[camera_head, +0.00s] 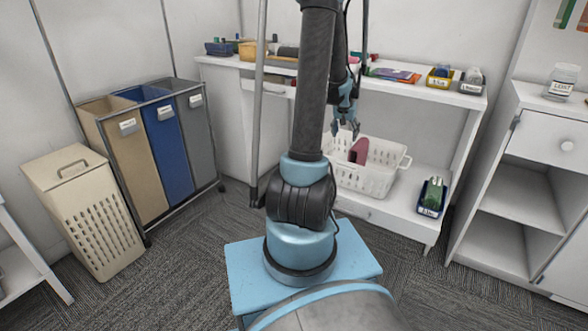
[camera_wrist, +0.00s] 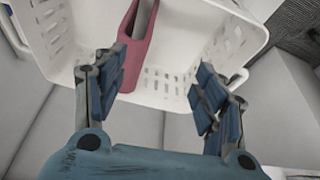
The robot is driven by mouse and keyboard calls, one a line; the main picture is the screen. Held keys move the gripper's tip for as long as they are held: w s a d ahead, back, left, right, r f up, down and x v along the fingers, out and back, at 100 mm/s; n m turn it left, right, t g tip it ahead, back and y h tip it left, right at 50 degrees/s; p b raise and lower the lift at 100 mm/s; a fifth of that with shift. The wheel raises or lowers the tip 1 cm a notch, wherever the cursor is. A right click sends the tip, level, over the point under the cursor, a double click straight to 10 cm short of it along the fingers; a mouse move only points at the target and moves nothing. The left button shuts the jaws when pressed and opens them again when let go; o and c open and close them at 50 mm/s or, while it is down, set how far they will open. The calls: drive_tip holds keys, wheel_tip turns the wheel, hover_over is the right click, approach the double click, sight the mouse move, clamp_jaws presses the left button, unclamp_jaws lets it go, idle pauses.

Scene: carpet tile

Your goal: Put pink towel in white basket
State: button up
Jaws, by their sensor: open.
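The white basket (camera_head: 374,180) stands on the low shelf of the white bench in the head view, and it fills the upper part of the wrist view (camera_wrist: 177,84). The pink towel (camera_head: 358,151) is folded and leans inside the basket, with its upper part showing above the rim in the head view. It also shows in the wrist view (camera_wrist: 134,45), against the basket's near wall. My gripper (camera_head: 346,127) is above the basket. In the wrist view my gripper (camera_wrist: 160,88) is open, its blue-padded fingers apart and nothing held between them.
A small blue bin (camera_head: 431,198) with a green item stands right of the basket on the shelf. The bench top (camera_head: 420,88) above holds several bins and items. Tall sorting bins (camera_head: 165,140) and a beige hamper (camera_head: 86,214) stand at left. Carpet (camera_head: 185,270) is clear in front.

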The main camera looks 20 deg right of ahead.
drive_tip(key=s+a+r+n+y, duration=0.15)
drive_tip(key=s+a+r, duration=0.35)
drive_tip(key=a, duration=0.7)
drive_tip(key=s+a+r+n, duration=0.35)
drive_tip(key=s+a, duration=0.35)
drive_tip(key=a, duration=0.5)
drive_tip(key=s+a+f+n, duration=0.2)
drive_tip(key=s+a, duration=0.4)
drive_tip(key=s, duration=0.2)
drive_tip(key=s+a+f+n+y, duration=0.1)
drive_tip(key=s+a+f+n, duration=0.1)
drive_tip(key=s+a, duration=0.4)
drive_tip(key=s, duration=0.3)
drive_tip(key=shift+s+f+g, duration=0.2)
drive_tip(key=shift+s+g, duration=0.1)
drive_tip(key=shift+g, duration=0.1)
drive_tip(key=shift+y, duration=0.25)
